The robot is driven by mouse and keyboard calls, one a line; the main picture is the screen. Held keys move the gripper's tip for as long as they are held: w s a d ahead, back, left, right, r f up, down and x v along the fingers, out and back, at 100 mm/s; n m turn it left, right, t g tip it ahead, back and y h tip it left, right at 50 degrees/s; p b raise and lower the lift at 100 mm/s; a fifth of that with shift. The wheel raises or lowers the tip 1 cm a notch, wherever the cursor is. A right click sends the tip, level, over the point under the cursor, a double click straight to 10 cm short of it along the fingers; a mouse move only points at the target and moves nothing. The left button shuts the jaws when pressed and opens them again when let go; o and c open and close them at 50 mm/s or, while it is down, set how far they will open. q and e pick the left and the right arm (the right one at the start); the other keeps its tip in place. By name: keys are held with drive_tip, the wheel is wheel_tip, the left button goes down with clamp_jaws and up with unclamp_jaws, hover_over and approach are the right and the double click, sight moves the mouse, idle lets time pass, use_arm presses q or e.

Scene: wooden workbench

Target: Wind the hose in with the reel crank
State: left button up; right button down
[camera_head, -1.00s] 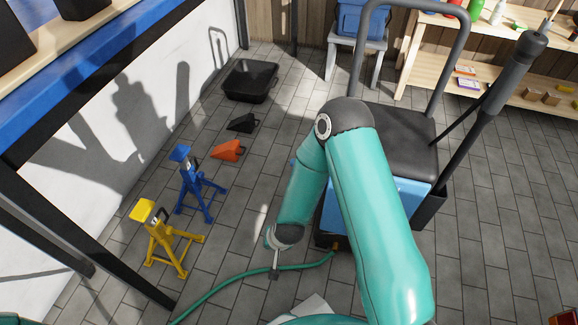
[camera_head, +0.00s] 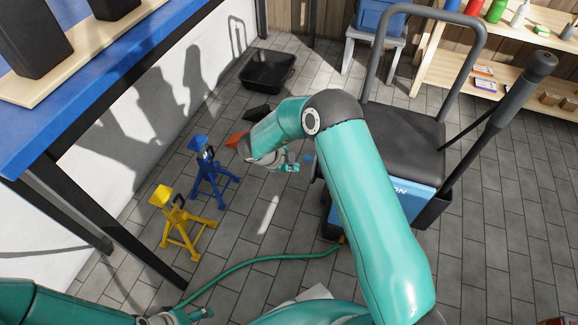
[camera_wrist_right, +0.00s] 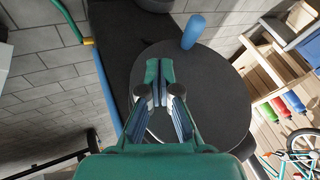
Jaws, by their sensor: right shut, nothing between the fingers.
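The hose reel shows in the wrist view as a dark round disc (camera_wrist_right: 215,90), with a blue crank handle (camera_wrist_right: 193,30) standing out near its rim. In the head view the arm hides most of the reel, and a small blue bit of the handle (camera_head: 308,158) shows beside the cart. The green hose (camera_head: 250,262) runs over the floor from the cart's foot to the lower left. My right gripper (camera_head: 292,166) is shut and empty, left of the handle and apart from it; its fingertips (camera_wrist_right: 160,66) show before the disc. My left gripper (camera_head: 190,316) is partly seen at the bottom edge.
The cart (camera_head: 400,140) has a black top and tall handle. A blue jack stand (camera_head: 210,175), a yellow jack stand (camera_head: 180,222), an orange wedge (camera_head: 236,139) and a black tray (camera_head: 267,70) stand to the left. The blue workbench (camera_head: 90,85) is at far left.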

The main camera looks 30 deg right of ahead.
drive_tip(key=w+d+f+b, duration=0.3)
drive_tip(key=d+f+b, duration=0.1)
drive_tip(key=d+f, duration=0.2)
drive_tip(key=shift+w+d+f, duration=0.2)
drive_tip(key=shift+d+f, duration=0.2)
